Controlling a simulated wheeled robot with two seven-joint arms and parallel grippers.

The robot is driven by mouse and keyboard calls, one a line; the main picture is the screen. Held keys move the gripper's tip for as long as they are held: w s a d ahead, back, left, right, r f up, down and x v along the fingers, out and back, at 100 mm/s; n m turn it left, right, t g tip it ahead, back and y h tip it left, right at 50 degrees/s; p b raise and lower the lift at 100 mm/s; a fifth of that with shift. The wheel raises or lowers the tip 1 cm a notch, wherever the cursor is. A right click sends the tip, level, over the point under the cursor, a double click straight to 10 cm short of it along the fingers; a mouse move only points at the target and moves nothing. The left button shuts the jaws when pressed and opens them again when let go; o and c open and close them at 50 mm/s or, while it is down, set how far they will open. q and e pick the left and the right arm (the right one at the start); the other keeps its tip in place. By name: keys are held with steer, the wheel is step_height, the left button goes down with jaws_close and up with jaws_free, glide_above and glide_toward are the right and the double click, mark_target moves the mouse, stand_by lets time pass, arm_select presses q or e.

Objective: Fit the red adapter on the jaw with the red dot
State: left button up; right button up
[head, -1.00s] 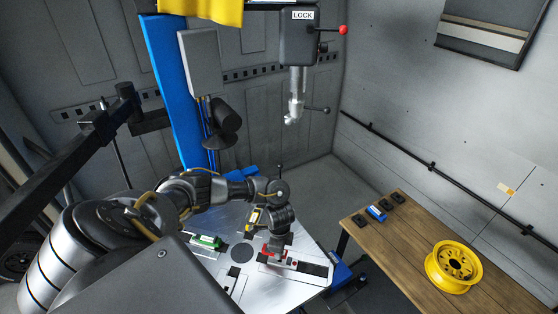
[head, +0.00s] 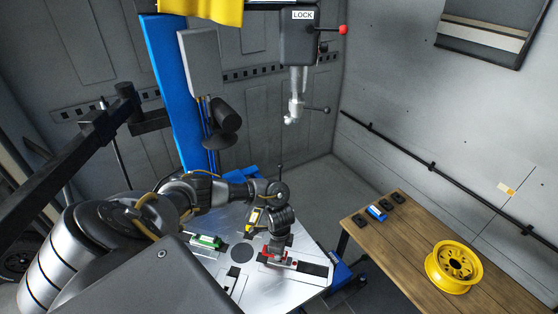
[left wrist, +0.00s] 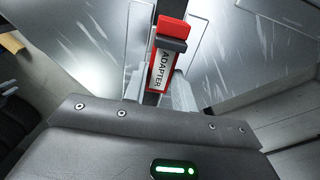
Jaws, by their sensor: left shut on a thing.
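The red adapter (head: 265,255) is at a jaw of the silver turntable (head: 285,290), on the side nearer the bench. In the left wrist view the red adapter (left wrist: 163,70) shows its white ADAPTER label, with a red block at its far end. My left gripper (head: 276,255) points down and is shut on the red adapter, low over the jaw's slot. I cannot tell whether the adapter is fully seated. My right gripper is in neither view.
A green adapter (head: 206,241) and a yellow adapter (head: 254,217) sit on other jaws. A wooden bench (head: 400,245) at right holds a blue adapter (head: 376,213), several dark blocks and a yellow wheel rim (head: 454,266). The mounting head (head: 293,110) hangs above, clear of my arm.

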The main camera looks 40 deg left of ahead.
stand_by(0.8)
arm_select(q)
steer(key=shift+f, duration=0.15)
steer(key=shift+f, duration=0.4)
stand_by(1.0)
steer(key=shift+p, duration=0.75)
stand_by(0.5)
steer(key=shift+f+b, duration=0.7)
steer(key=shift+f, duration=0.2)
steer(key=o, duration=1.1)
steer(key=shift+r, duration=0.1)
steer(key=shift+c, duration=0.2)
